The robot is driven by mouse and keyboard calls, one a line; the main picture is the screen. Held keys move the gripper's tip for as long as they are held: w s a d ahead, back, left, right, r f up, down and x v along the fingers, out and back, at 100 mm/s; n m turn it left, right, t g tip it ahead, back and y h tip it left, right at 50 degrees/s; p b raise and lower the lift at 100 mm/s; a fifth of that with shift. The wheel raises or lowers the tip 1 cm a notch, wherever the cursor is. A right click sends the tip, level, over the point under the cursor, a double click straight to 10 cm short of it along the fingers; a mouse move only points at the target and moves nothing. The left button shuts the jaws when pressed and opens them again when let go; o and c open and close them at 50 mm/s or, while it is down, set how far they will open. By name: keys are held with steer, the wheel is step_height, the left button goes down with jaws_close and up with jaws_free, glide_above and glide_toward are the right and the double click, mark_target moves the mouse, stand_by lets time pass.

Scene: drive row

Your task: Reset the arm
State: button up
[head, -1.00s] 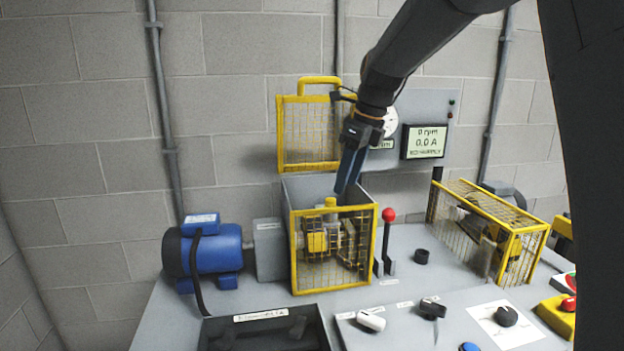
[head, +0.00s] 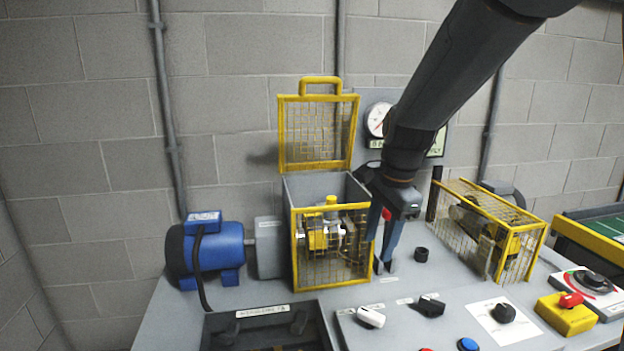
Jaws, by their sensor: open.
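My arm comes down from the top right in the head view. My gripper (head: 381,262) points down with its two dark blue fingers apart, so it is open, and I see nothing held between them. It is just right of the yellow mesh guard box (head: 332,262), in front of the red-knobbed lever (head: 387,214), which it mostly hides. I cannot tell whether the fingers touch the lever. The guard's mesh lid (head: 317,133) stands raised, and yellow and metal parts show inside the box.
A blue motor (head: 212,252) stands left of the guard. A second mesh guard (head: 490,230) stands to the right. Knobs, including a white one (head: 370,317), and a black tray (head: 268,328) are along the front. A gauge (head: 378,120) is behind my arm.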

steer(key=s+d+f+n, duration=0.2)
steer(key=s+f+n, duration=0.3)
steer(key=s+n, duration=0.2)
steer(key=s+d+f+n+h, duration=0.1)
steer(key=s+f+n, duration=0.4)
steer(key=s, duration=0.6)
steer(key=shift+d+n, duration=0.9)
steer(key=shift+n, duration=0.1)
steer(key=shift+f, duration=0.1)
